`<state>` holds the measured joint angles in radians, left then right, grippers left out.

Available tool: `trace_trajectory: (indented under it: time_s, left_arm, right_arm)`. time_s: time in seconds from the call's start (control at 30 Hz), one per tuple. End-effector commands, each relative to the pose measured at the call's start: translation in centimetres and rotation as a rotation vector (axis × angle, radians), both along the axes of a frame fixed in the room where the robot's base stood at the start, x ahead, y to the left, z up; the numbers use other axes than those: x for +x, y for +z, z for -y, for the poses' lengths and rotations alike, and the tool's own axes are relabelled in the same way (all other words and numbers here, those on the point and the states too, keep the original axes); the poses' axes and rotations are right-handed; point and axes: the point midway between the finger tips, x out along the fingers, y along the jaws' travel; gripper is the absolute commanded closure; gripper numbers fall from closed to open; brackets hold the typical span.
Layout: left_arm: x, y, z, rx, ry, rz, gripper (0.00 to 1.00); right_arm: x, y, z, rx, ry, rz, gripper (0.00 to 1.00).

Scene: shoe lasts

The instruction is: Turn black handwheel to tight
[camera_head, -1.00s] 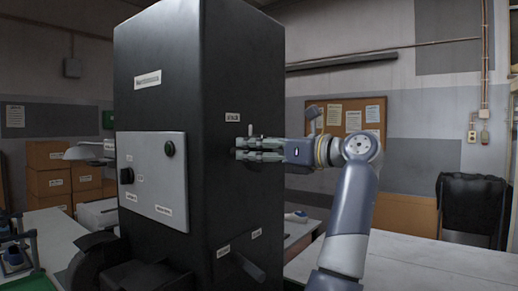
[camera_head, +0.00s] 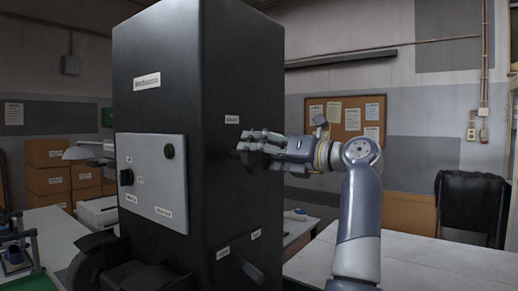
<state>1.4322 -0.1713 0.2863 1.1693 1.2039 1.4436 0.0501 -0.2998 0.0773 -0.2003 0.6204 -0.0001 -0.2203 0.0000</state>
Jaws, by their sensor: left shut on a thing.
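A tall black machine cabinet (camera_head: 160,95) fills the middle of the view. The black handwheel (camera_head: 256,160) is on its right side face, below a small white label (camera_head: 231,119). It is mostly hidden by the fingers and hard to tell from the dark cabinet. My left gripper (camera_head: 255,148) reaches it from the right side and is shut on it. The fingers are rolled, with one set above and nearer the back and the other lower. My right gripper is not in view.
A grey control panel (camera_head: 152,180) with a green button and a black knob is on the cabinet front. A black lever (camera_head: 248,268) sits low on the side face. White tables (camera_head: 420,265) stand at right. Cardboard boxes (camera_head: 46,152) are stacked at left.

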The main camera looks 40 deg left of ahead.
Motion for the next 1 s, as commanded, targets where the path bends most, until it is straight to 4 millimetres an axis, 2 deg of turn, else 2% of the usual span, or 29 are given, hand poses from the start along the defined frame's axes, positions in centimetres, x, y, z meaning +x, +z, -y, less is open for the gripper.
trace_trajectory:
  time_s: [0.7, 1.0]
  left_arm:
    - [0.7, -0.4, 0.0, -0.070, -0.005, -0.670, 0.54]
    - [0.7, -0.7, 0.0, -0.093, -0.004, -0.887, 0.54]
  right_arm:
    - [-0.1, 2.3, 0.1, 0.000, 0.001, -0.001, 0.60]
    - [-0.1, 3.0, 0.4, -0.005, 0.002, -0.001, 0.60]
